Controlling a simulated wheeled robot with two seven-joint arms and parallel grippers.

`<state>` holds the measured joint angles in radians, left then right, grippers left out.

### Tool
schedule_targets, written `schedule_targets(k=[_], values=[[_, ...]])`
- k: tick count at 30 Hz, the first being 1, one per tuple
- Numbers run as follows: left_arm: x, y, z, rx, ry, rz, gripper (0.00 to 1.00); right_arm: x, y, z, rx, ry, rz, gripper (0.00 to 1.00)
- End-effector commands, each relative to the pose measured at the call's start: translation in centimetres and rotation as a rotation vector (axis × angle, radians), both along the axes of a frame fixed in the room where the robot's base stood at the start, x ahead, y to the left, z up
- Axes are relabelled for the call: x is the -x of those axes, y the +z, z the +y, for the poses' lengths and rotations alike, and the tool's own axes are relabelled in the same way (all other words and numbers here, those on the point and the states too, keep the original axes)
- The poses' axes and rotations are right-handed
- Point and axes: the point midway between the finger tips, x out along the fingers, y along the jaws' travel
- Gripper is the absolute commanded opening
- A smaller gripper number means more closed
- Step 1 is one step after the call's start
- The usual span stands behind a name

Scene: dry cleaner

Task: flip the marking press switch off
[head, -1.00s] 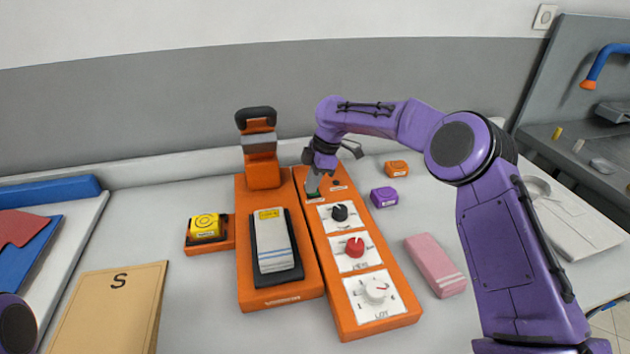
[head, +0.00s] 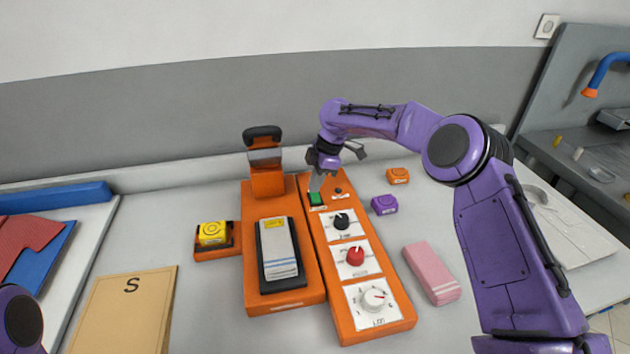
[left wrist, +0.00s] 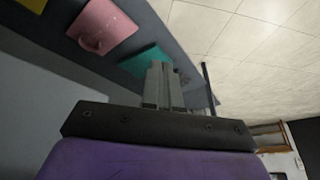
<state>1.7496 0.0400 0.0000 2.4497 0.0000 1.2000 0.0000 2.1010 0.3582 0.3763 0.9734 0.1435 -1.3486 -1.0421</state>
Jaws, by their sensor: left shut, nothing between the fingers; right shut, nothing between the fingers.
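The marking press (head: 282,298) is orange and stands on the table, with a raised head and black handle at its back. Beside it on the right is its orange control panel (head: 385,334). The green switch (head: 316,199) sits near the panel's far end; my right gripper partly covers that area, and I cannot tell its position. My right gripper (head: 315,186) is shut and empty, its tips just above or at the switch; contact is unclear. My left gripper (left wrist: 162,88) is shut and empty in the left wrist view, away from the press.
The panel also has black, red and white knobs (head: 374,299). A yellow block (head: 212,233) sits left of the press. Orange (head: 398,175) and purple (head: 384,204) blocks and a pink cloth (head: 432,272) lie to the right. A tan board marked S (head: 125,315) lies front left.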

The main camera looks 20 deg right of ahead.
Motion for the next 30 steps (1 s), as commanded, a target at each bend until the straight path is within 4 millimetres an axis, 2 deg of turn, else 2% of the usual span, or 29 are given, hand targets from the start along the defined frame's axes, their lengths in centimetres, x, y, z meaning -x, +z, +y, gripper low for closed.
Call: schedule_targets(k=[1,2,3,4,9,15,20,30], values=[[0.0,2.7,0.0,0.0,0.0,0.0,0.0,0.1,2.7,0.0,-0.001,-0.002,-0.002,0.0],[0.0,3.0,0.0,0.0,0.0,0.0,0.0,0.3,3.1,-0.1,-0.001,-0.002,-0.002,0.0],[-0.1,1.1,0.0,0.0,0.0,-0.001,0.0,0.6,2.8,-0.5,-0.001,-0.004,-0.005,0.0],[-0.1,0.7,0.0,0.0,0.0,-0.001,0.0,0.9,3.4,-0.6,-0.001,-0.004,-0.005,0.0],[0.0,-0.1,0.0,0.0,0.0,0.0,0.0,2.3,7.0,-1.5,0.0,-0.002,-0.005,0.0],[0.0,-0.4,0.0,0.0,0.0,0.0,0.0,3.3,9.9,-2.1,0.0,-0.002,-0.003,0.0],[0.0,-0.4,0.0,0.0,0.0,0.0,0.0,3.6,10.5,-2.3,0.0,-0.002,0.0,0.0],[0.0,-0.4,0.0,0.0,0.0,0.0,0.0,3.6,10.6,-2.3,0.0,-0.002,0.0,0.0]])
